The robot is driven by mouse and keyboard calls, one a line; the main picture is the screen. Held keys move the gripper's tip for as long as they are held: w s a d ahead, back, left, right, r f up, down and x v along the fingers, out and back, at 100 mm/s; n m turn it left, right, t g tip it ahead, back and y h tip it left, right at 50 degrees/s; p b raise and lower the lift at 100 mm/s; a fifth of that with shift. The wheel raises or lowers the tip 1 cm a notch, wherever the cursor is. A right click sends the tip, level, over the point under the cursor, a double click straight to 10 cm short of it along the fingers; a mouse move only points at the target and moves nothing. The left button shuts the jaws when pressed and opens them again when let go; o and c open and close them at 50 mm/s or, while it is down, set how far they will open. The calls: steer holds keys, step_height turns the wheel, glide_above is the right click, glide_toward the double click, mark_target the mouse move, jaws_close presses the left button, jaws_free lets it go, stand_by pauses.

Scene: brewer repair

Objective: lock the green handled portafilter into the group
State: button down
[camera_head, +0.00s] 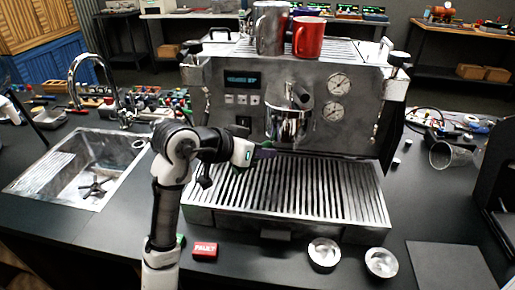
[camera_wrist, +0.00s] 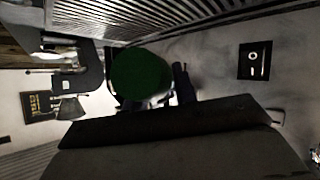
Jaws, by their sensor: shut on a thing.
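The espresso machine's chrome group (camera_head: 288,122) sits at the middle of its front panel, above the slatted drip tray (camera_head: 290,195). My gripper (camera_head: 265,153) is just left of and slightly below the group. In the wrist view, the round end of the green handle (camera_wrist: 142,75) shows between the dark fingers of my gripper (camera_wrist: 148,98), which is shut on it. In the head view the handle is mostly hidden by my gripper and wrist. I cannot tell where the portafilter's metal head ends and the group begins, or whether it is seated.
A steel mug (camera_head: 271,28) and a red mug (camera_head: 309,37) stand on the machine. A red FAULT block (camera_head: 205,250) and two metal cups (camera_head: 323,254) (camera_head: 381,262) sit in front. A sink (camera_head: 85,168) is at left; a dark mat (camera_head: 448,265) lies at right.

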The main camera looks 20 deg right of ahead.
steer(key=s+d+n+t+y, duration=0.1)
steer(key=n+t, duration=0.1)
steer(key=s+d+n+t+y+p, duration=0.1)
steer(key=s+n+t, duration=0.1)
steer(key=n, duration=0.1)
steer(key=s+d+n+t+y+p, duration=0.1)
steer(key=n+t+y, duration=0.1)
steer(key=shift+s+d+t, duration=0.25)
steer(key=shift+t, duration=0.05)
stand_by(0.8)
steer(key=c, duration=1)
jaws_free()
steer(key=shift+c, duration=0.2)
steer(key=shift+a+r, duration=0.1)
